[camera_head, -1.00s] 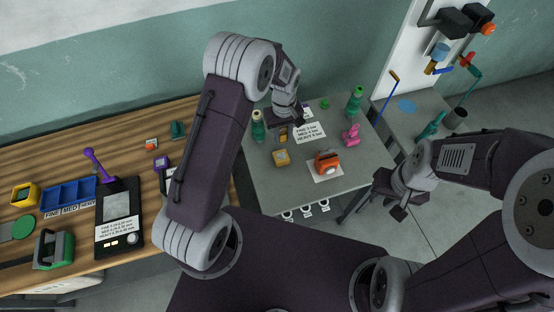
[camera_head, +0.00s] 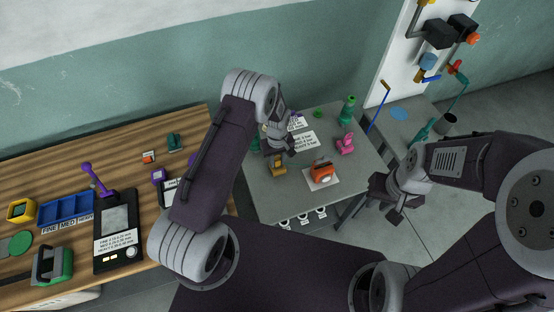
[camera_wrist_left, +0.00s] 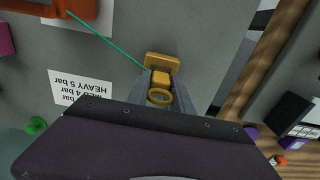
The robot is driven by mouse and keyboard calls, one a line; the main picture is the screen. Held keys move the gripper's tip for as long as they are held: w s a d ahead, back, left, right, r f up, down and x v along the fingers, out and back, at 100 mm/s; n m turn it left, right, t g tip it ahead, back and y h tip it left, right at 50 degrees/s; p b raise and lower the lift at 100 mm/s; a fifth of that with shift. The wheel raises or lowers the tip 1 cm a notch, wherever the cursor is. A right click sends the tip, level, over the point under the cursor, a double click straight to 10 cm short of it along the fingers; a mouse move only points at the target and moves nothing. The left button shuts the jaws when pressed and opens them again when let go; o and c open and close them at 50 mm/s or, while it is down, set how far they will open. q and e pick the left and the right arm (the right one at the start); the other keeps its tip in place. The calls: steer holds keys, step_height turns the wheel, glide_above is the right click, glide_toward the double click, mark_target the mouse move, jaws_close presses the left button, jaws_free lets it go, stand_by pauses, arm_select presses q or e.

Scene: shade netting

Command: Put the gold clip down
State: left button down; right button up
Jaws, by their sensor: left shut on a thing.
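My left gripper (camera_head: 277,156) is low over the near left part of the grey table and shut on the gold clip. In the left wrist view the gold clip (camera_wrist_left: 160,98) shows a round ring between the fingers of the left gripper (camera_wrist_left: 161,85). A gold block (camera_wrist_left: 163,61) lies just beyond the fingertips, and it also shows in the head view (camera_head: 279,169). I cannot tell whether the clip touches the block. My right gripper (camera_head: 395,213) hangs off the table's right side; its jaws are too unclear to read.
An orange device (camera_head: 322,173) stands on a white card right of the left gripper. A thin green line runs from near it towards my fingers. A pink item (camera_head: 345,143) and a green bottle (camera_head: 347,109) stand further back. A wooden bench (camera_head: 135,165) is at left.

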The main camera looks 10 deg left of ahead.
arm_select(q)
steer(key=shift+f, duration=0.15)
steer(key=c, duration=1.1)
jaws_free()
steer(key=shift+d, duration=0.1)
